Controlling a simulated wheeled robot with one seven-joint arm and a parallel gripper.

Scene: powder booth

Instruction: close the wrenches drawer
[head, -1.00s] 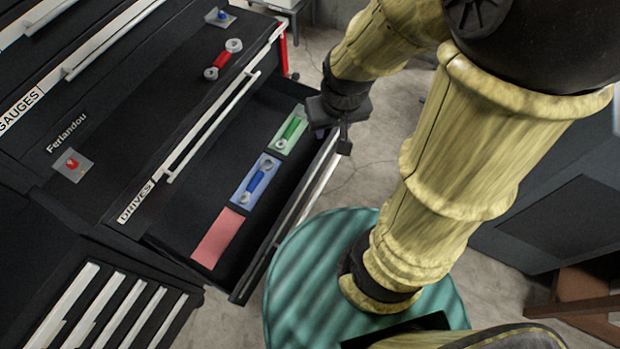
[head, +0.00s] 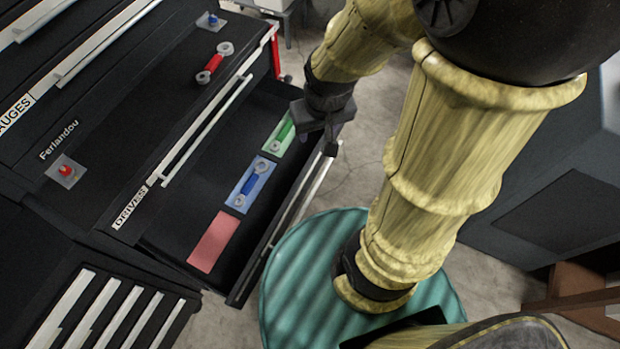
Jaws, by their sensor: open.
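Inside lie a green pad (head: 271,147) with a green wrench, a blue pad (head: 240,200) with a blue wrench (head: 251,183), and a bare red pad (head: 213,242). My gripper (head: 331,148) is open at the far end of the drawer's front, by its pale handle rail (head: 302,203). It covers part of the green pad and wrench. I cannot tell whether its fingers touch the drawer front.
A red-handled wrench (head: 214,63) lies on the black surface above. A teal striped round thing (head: 300,290) stands on the floor close to the drawer front. A grey cabinet (head: 555,215) stands at right.

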